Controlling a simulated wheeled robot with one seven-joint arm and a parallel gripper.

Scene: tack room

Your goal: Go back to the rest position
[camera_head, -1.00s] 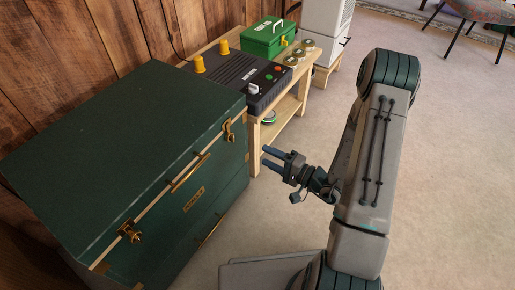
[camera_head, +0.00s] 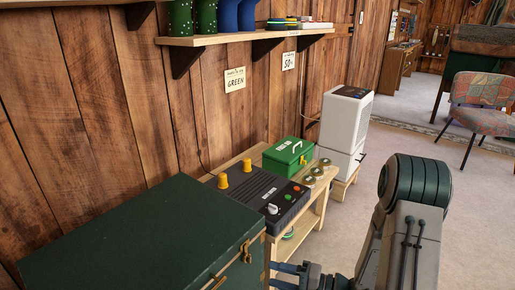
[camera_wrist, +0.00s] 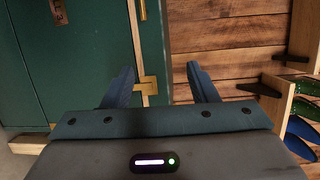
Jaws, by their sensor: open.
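My gripper (camera_head: 284,274) shows at the bottom edge of the head view, in front of the dark green trunk (camera_head: 150,235) and below the wooden bench. Its two blue fingers are spread apart in the wrist view (camera_wrist: 160,82), with nothing between them. The trunk's green side and brass fittings fill the left of the wrist view (camera_wrist: 85,70). My arm stands at the right of the head view, and most of the forearm is cut off by the bottom edge.
On the wooden bench (camera_head: 314,217) are a black box (camera_head: 262,195) with yellow knobs, a green case (camera_head: 287,153) and several round tins. A white appliance (camera_head: 345,120) stands behind. A wall shelf (camera_head: 240,37) hangs above. Open floor (camera_head: 400,160) lies to the right.

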